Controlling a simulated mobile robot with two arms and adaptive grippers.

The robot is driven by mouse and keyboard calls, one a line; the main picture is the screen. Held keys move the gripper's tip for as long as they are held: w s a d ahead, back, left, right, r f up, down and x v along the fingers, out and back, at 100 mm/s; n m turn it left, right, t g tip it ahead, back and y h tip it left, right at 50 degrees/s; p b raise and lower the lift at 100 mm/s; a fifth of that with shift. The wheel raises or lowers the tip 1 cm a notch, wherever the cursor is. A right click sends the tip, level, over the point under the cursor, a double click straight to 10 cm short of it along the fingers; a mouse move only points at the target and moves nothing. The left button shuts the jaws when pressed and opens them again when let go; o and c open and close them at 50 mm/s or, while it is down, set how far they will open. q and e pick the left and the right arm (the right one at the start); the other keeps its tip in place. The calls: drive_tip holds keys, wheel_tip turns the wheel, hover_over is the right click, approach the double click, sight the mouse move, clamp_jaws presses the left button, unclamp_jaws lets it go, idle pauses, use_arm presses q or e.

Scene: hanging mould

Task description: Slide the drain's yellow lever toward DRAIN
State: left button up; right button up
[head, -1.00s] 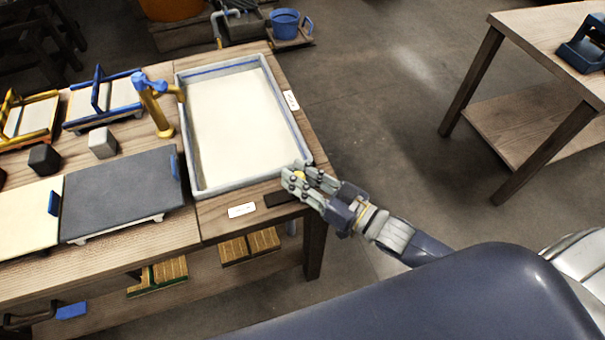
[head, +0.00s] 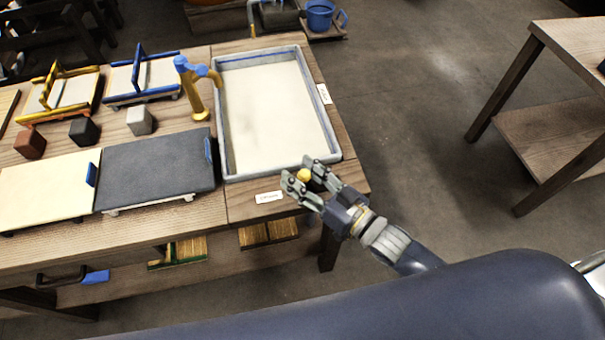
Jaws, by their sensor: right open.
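The drain's yellow lever shows as a small yellow knob (head: 304,175) at the near right end of the grey-rimmed vat (head: 230,150). My right gripper (head: 304,178) is open, with its two fingers on either side of the knob. I cannot tell whether the fingers touch it. A small white label (head: 269,197) lies on the table left of the gripper; its text is too small to read surely. The slot under the knob is hidden by the gripper. My left gripper is not in view.
A yellow tap with a blue top (head: 190,85) stands at the vat's left side. A dark grey board (head: 155,170) and a cream board (head: 45,190) lie to the left. Another white label (head: 324,94) sits on the right.

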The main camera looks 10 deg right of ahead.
drive_tip(key=shift+d, duration=0.15)
drive_tip(key=shift+s+d, duration=0.15)
drive_tip(key=v, duration=1.1)
drive_tip(key=shift+s, duration=0.3)
